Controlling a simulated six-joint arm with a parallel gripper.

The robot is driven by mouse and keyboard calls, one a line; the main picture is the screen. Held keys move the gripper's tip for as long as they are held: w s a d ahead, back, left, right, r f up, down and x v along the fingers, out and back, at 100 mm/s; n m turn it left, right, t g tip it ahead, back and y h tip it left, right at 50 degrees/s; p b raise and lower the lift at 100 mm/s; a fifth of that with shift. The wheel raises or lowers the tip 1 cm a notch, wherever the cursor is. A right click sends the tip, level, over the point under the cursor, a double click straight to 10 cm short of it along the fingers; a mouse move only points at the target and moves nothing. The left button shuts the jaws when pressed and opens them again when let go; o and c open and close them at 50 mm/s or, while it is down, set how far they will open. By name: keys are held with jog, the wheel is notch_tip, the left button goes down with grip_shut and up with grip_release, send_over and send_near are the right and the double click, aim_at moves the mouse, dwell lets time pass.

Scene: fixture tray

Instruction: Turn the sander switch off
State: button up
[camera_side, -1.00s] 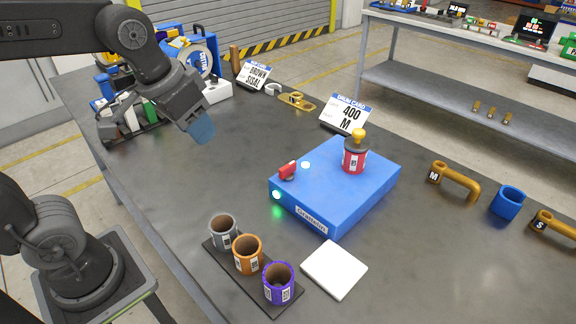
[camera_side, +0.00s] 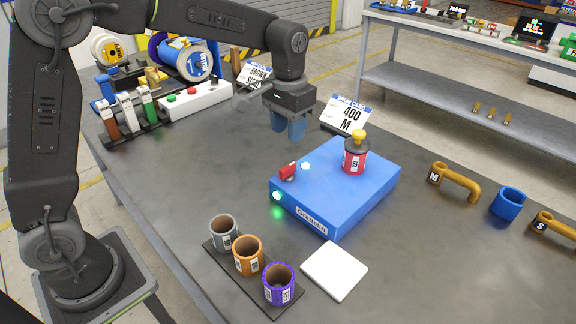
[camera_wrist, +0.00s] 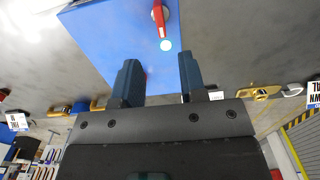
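The sander is a blue box (camera_side: 340,200) on the dark table, with a lit green lamp (camera_side: 276,195) on its left front corner. Its red switch (camera_side: 288,171) sits on the top near the left edge, beside a pale round light (camera_side: 305,166). In the wrist view the red switch (camera_wrist: 159,18) and the pale light (camera_wrist: 166,45) show at the top, beyond the fingers. A red drum with a yellow knob (camera_side: 354,158) stands on the box. My gripper (camera_side: 291,140) hangs above the table behind the box, apart from the switch. In the wrist view its two blue fingers (camera_wrist: 158,82) are apart with nothing between them.
Grey, orange and purple sleeves (camera_side: 247,255) stand on a dark strip in front, near a white pad (camera_side: 334,270). A "400 M" card (camera_side: 346,115) stands behind the box. Yellow handles (camera_side: 455,182) and a blue ring (camera_side: 507,202) lie to the right.

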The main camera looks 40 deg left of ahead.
aim_at(288, 166)
notch_tip(288, 166, down, 10)
jog(key=shift+f, duration=0.25)
jog(key=shift+c, duration=0.4)
grip_shut()
